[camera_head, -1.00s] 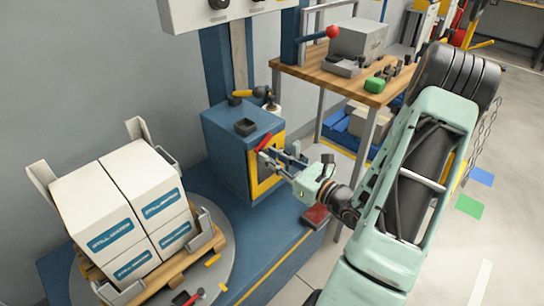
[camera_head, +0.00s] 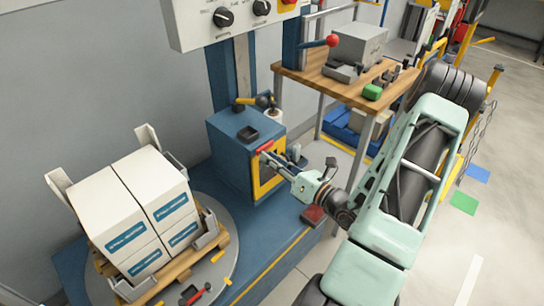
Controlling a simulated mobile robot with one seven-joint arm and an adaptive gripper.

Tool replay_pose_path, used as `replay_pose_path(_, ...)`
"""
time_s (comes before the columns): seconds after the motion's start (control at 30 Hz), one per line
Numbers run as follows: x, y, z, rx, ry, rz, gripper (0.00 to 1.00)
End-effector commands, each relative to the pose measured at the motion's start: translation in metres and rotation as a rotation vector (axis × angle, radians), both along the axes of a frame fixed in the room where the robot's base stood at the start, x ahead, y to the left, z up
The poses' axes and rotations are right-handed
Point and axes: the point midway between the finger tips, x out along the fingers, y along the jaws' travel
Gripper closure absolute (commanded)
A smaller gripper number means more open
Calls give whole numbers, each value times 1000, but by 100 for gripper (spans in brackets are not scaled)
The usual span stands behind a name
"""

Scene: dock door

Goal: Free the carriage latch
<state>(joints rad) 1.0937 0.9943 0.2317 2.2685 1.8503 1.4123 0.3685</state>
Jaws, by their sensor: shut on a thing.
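The blue carriage (camera_head: 232,165) stands on the blue base at the column's foot. A yellow-framed panel (camera_head: 256,187) is on its right face. The red latch handle (camera_head: 265,146) lies about level near the top of that panel. My gripper (camera_head: 268,157) is at the panel, reaching in from the right, with its fingers shut on the latch handle. The fingertips are small and partly hide the contact and the panel behind them.
A turntable (camera_head: 232,245) with a pallet of white cartons (camera_head: 135,213) is at left. A wooden bench (camera_head: 315,75) with tools stands behind my arm. A control box (camera_head: 192,22) hangs above. Open floor (camera_head: 435,262) lies at right.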

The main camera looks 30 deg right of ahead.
Motion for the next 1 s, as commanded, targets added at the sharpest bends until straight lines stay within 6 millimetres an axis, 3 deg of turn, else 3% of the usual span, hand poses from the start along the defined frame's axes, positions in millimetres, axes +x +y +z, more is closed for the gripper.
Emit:
replay_pose_path(0.4, 0, 0, 0, 12, 5, 0, 100)
replay_pose_path(0.43, 0, 0, 0, 11, 5, 0, 82)
replay_pose_path(0.57, 0, 0, 0, 11, 4, 0, 68)
replay_pose_path(0.87, -1, 0, 0, 9, 3, 0, 66)
replay_pose_path(1.0, -11, -5, 0, 9, 4, -3, 66)
